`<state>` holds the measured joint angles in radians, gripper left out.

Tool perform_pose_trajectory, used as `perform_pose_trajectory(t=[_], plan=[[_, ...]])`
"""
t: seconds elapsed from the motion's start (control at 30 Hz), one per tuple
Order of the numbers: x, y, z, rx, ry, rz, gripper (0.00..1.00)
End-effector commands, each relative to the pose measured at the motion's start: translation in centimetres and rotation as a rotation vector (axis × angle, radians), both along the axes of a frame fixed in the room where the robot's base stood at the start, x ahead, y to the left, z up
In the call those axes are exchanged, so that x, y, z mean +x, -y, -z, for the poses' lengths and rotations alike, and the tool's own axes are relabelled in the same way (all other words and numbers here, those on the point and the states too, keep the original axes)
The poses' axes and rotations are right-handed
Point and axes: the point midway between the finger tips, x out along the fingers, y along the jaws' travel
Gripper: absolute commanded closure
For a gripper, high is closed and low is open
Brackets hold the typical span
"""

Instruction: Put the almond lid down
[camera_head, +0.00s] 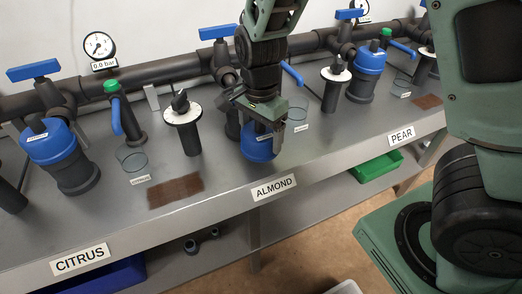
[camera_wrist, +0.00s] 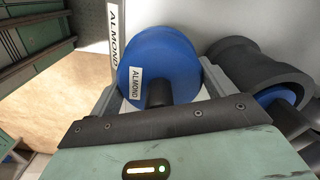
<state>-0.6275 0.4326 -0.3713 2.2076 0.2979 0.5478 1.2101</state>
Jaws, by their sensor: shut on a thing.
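The almond lid (camera_head: 258,149) is round and blue, with a white ALMOND label and a dark stem. My gripper (camera_head: 270,122) is above it near the front edge of the grey counter, partly covering it. In the wrist view the lid (camera_wrist: 175,55) sits between the two fingers of my gripper (camera_wrist: 160,92), which is shut on its dark stem. The lid looks low over the counter (camera_head: 225,172); I cannot tell whether it touches. The ALMOND sign (camera_head: 274,188) is on the counter's front edge just below it.
A brown mat (camera_head: 175,191) lies to the left. A thin-rimmed ring (camera_head: 297,114) is close on the right. A dark post with a white disc (camera_head: 183,115) and the citrus unit (camera_head: 60,155) stand left, the pear unit (camera_head: 366,72) right. Pipes run behind.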

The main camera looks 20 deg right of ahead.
Motion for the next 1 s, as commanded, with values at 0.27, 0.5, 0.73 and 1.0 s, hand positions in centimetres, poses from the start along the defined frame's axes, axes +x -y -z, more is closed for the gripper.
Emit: perform_pose_trajectory(t=[0.27,0.5,0.73,1.0], plan=[[-0.1,0.0,3.1,-0.001,-0.003,0.001,0.4],[0.0,0.0,4.1,0.0,0.001,0.0,0.4],[0.0,0.0,4.4,0.0,0.0,0.0,0.41],[0.0,0.0,4.4,0.0,0.0,0.0,0.0]])
